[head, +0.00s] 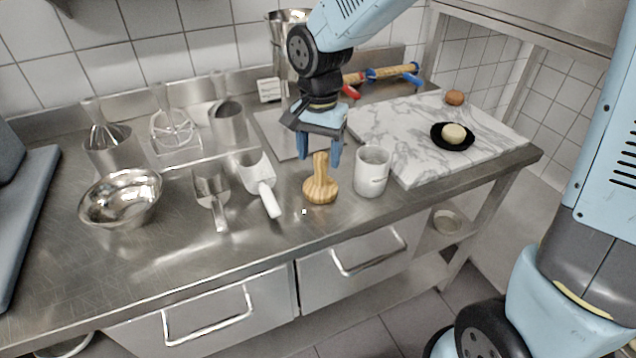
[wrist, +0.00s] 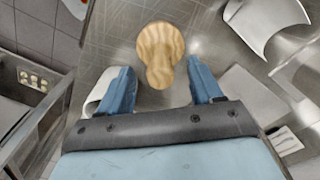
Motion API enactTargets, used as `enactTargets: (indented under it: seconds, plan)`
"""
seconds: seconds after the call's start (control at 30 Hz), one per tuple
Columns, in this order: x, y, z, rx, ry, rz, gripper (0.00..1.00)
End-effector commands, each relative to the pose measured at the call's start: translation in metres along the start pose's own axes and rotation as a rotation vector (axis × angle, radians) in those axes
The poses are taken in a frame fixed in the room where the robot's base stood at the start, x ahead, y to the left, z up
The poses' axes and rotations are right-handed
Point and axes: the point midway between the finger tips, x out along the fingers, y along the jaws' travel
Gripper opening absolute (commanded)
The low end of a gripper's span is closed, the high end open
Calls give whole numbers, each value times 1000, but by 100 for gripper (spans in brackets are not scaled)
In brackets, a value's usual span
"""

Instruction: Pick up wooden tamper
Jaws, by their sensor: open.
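The wooden tamper (head: 320,189) stands upright on the steel counter, with its round base down and its handle up. My gripper (head: 320,161) is open above it, with its blue fingertips on either side of the handle top in the head view. In the wrist view the tamper (wrist: 160,50) shows ahead of and between the two open fingers of my gripper (wrist: 160,82). No contact between fingers and tamper can be made out.
A white mug (head: 372,172) stands close to the right of the tamper. A white-handled scoop (head: 262,184) lies to its left, with a metal scoop (head: 212,190) and steel bowl (head: 121,197) further left. A marble board (head: 405,125) lies behind right. The counter's front edge is near.

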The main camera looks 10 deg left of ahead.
Motion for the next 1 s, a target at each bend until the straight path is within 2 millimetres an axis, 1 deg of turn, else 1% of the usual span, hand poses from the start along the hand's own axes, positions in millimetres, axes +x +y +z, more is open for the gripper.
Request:
enactTargets:
  seconds: [0.23, 0.5, 0.6, 0.87, 1.0]
  plan:
    - [15, 0, -1, 0, -2, 1, 65]
    - [50, 1, -4, -1, -3, 2, 65]
    - [57, 1, -5, -1, -1, 0, 65]
    - [60, 1, -5, 0, 0, 0, 65]
    - [60, 1, -5, 0, 0, -1, 53]
